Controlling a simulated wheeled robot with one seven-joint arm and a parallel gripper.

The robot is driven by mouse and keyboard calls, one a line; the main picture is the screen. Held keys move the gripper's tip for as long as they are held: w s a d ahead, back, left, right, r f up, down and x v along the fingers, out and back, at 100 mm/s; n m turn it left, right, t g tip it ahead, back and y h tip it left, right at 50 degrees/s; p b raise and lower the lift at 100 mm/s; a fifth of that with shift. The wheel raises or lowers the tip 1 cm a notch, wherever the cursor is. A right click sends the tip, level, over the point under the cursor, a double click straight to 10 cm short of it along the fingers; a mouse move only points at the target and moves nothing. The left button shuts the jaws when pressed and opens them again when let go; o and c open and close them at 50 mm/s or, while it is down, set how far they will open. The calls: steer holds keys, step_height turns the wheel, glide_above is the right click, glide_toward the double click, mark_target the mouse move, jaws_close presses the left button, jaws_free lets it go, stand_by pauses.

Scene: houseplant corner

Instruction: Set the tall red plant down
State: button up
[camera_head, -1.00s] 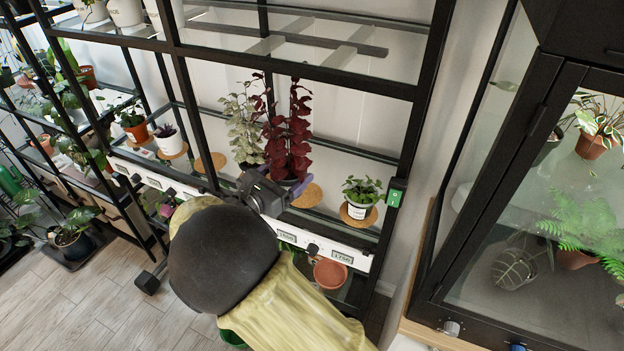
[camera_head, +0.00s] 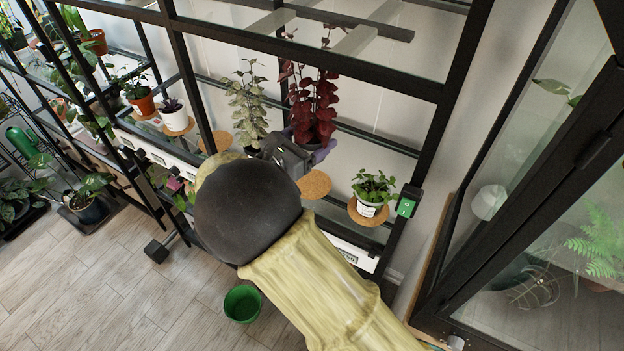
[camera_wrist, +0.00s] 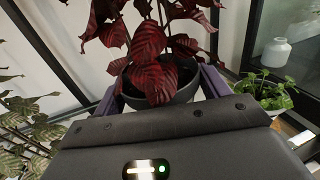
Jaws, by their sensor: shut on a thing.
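The tall red plant (camera_head: 316,108) has dark red leaves and stands upright in a dark grey pot, over the glass shelf of the black rack. My gripper (camera_head: 318,150) is shut on its pot, with purple fingers on either side. In the wrist view the red plant (camera_wrist: 165,70) rises from its dark pot (camera_wrist: 185,93) between the fingers (camera_wrist: 158,90). The pot's underside is hidden, so I cannot tell whether it touches the shelf. A bare cork mat (camera_head: 314,184) lies just in front and below.
A pale-leaved plant (camera_head: 247,105) stands close on the left. A small green plant in a white pot (camera_head: 370,207) sits on a cork mat at the right, beside a black rack post with a green switch (camera_head: 406,207).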

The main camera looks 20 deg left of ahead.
step_height(320, 180, down, 6)
stand_by(0.4)
steer(key=shift+f+p, duration=0.45)
steer(key=shift+f, duration=1.45)
steer(key=shift+f, duration=0.15)
steer(key=o, duration=1.1)
